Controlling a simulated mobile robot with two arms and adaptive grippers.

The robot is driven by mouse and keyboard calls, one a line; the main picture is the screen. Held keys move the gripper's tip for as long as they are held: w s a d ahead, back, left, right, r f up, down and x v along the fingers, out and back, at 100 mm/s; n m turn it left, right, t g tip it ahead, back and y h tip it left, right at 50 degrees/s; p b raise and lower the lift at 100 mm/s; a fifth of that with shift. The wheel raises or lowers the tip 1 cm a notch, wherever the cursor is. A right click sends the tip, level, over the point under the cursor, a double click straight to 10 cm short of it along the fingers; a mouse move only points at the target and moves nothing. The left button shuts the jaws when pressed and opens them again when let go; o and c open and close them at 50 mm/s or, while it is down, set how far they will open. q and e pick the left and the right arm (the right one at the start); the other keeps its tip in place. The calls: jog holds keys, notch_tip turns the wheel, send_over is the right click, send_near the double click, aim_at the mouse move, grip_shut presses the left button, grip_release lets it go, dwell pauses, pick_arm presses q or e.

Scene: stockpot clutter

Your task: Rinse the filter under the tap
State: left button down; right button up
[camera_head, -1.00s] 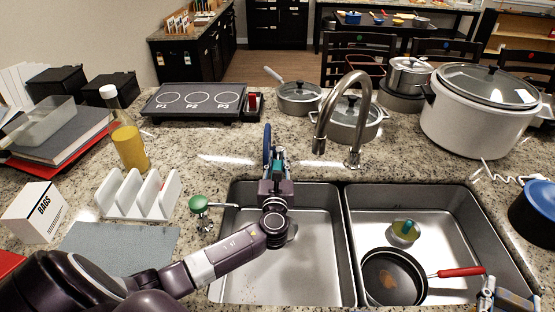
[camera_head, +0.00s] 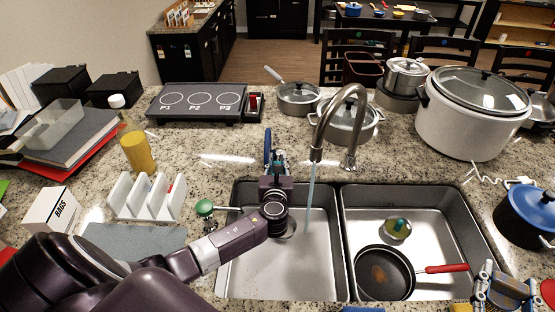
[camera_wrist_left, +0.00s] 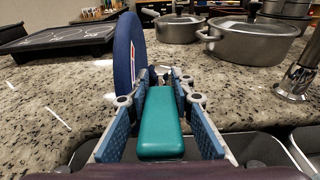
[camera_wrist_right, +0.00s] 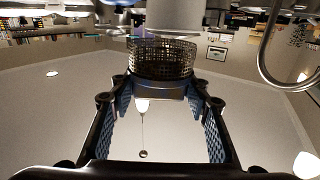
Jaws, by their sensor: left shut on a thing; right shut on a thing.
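The curved metal tap (camera_head: 345,100) stands behind the double sink, and a thin stream of water (camera_head: 311,200) falls from it into the left basin (camera_head: 318,265). My left gripper (camera_head: 275,168) is at the back of that basin, left of the stream. It is shut on a teal block (camera_wrist_left: 161,125); what the block belongs to is unclear. An upright blue disc (camera_wrist_left: 128,62) stands beside its fingers. My right gripper (camera_head: 503,288) is at the bottom right corner. In the right wrist view its fingers (camera_wrist_right: 160,88) hold the dark mesh filter (camera_wrist_right: 160,60) at their tips.
The right basin (camera_head: 435,225) holds a black frying pan (camera_head: 384,272) with a red handle and a small round item (camera_head: 397,228). A green knob (camera_head: 204,207) stands left of the sink.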

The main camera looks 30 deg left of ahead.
pick_arm(q)
jog(key=c, duration=1.6)
grip_release()
jog(key=v, duration=1.2)
jog(key=shift+f, duration=0.15)
